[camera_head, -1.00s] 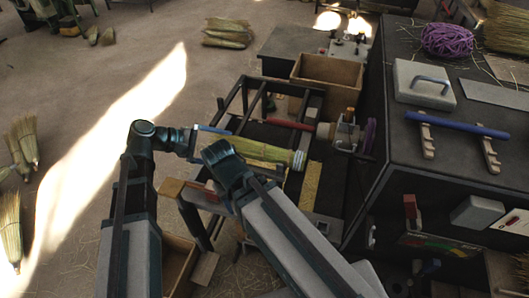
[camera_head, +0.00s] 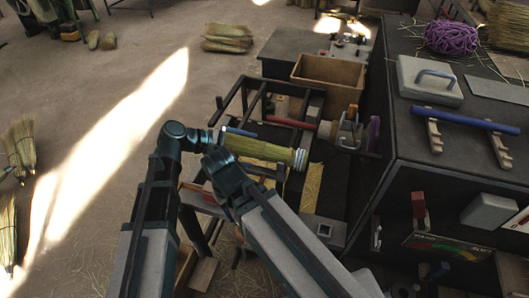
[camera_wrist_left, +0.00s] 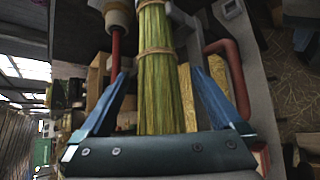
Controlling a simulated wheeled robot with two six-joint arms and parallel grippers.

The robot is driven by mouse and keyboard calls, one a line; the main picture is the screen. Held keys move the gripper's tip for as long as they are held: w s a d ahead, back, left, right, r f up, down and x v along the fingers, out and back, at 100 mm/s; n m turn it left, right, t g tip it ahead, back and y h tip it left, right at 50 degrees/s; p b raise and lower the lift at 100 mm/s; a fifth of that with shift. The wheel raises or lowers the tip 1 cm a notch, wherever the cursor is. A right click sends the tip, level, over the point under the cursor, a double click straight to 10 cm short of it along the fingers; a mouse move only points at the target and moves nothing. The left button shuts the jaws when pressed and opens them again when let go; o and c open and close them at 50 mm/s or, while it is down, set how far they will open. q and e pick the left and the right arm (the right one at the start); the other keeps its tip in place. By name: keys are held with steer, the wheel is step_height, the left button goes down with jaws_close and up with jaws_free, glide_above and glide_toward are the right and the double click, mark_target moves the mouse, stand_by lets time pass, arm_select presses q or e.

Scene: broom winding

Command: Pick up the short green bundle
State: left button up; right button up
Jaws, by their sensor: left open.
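The green bundle (camera_head: 262,150) lies roughly level at the bench frame, its pale banded end to the right. My right arm's link hides its left part in the head view. My left gripper (camera_head: 232,138) is at the bundle's left part; one blue finger shows along its far side. In the left wrist view the gripper (camera_wrist_left: 160,85) is open, with a blue finger on each side of the green bundle (camera_wrist_left: 155,105). Twine bands cross the bundle, and gaps show between it and both fingers. My right gripper does not show.
A dark frame (camera_head: 243,104) with a red-handled bar (camera_head: 290,122) stands behind the bundle. A wooden box (camera_head: 327,72) is beyond it. A dark cabinet (camera_head: 400,150) blocks the right. A red curved bar (camera_wrist_left: 232,75) is close to the right finger. Open floor lies left.

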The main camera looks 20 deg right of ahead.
mark_target(254, 149)
arm_select(q)
steer(key=b+x, duration=0.2)
steer(key=x, duration=0.3)
steer(key=shift+s+d+r, duration=0.15)
steer(key=shift+r, duration=0.15)
steer(key=shift+c, duration=0.6)
steer(key=c, duration=1.4)
steer(key=shift+o, duration=0.2)
step_height(254, 149, up, 10)
steer(key=p, duration=1)
